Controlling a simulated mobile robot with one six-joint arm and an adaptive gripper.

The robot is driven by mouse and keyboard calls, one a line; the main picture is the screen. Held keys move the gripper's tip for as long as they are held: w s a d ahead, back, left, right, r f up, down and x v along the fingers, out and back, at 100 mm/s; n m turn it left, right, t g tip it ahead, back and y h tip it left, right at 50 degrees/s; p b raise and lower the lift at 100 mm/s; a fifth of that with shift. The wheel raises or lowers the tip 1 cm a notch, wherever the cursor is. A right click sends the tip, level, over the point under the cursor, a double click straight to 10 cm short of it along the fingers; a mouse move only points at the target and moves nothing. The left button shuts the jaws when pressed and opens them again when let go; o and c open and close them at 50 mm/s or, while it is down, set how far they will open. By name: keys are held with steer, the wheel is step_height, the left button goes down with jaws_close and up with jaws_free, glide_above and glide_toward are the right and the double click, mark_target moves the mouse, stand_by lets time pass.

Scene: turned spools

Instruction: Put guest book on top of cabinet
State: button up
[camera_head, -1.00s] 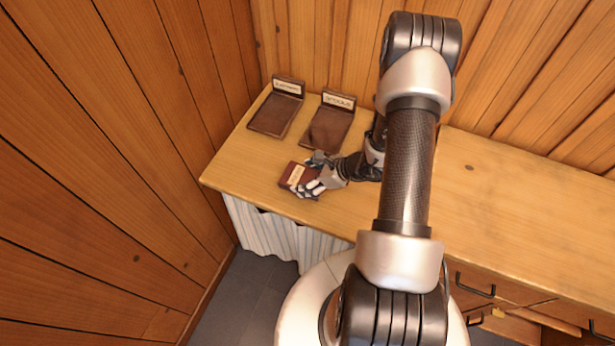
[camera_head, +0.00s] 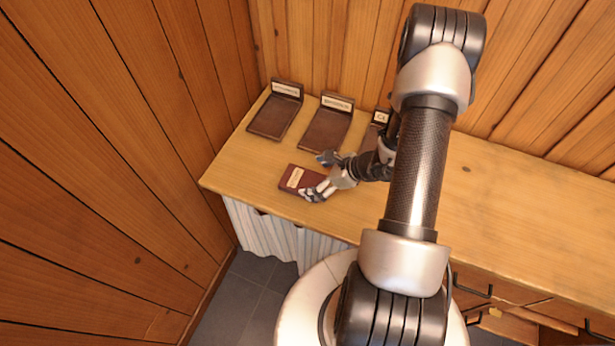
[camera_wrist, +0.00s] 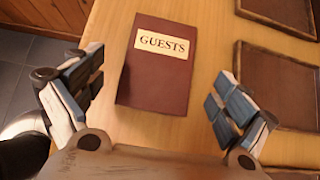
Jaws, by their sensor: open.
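The guest book (camera_head: 297,178) is dark red with a cream label and lies flat on the wooden cabinet top (camera_head: 250,165) near its front left edge. In the wrist view the guest book (camera_wrist: 156,70) shows its label reading GUESTS. My gripper (camera_head: 325,176) is open and empty at the book's right side. In the wrist view the fingers of my gripper (camera_wrist: 158,97) stand wide apart, one to each side of the book's lower end, with gaps between them and the book. My arm hides part of the top to the right.
Brown trays with upright labels stand along the back: a left one (camera_head: 275,115), a middle one (camera_head: 326,130) and a third (camera_head: 374,135) partly behind my arm. A wood wall closes the left. A striped curtain (camera_head: 262,236) hangs below the top.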

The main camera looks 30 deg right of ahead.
steer(key=p+v, duration=0.2)
steer(key=v, duration=0.6)
steer(key=s+a+r+n+g, duration=0.1)
steer(key=a+r+n+g, duration=0.1)
steer(key=a+r+n, duration=0.65)
steer(key=a+r+n+g, duration=0.2)
steer(key=a+r+n, duration=0.4)
steer(key=r, duration=0.5)
steer(key=s+a+r+n+t+h, duration=0.1)
steer(key=s+r+n+h, duration=0.4)
steer(key=s+r+n, duration=0.7)
steer(key=shift+s+a+r+n+t+h, duration=0.3)
steer(key=shift+s+a+n, duration=0.25)
steer(key=shift+a+n, duration=0.35)
steer(key=shift+f+b, duration=0.3)
steer(key=shift+b, duration=0.1)
steer(key=shift+c, duration=0.4)
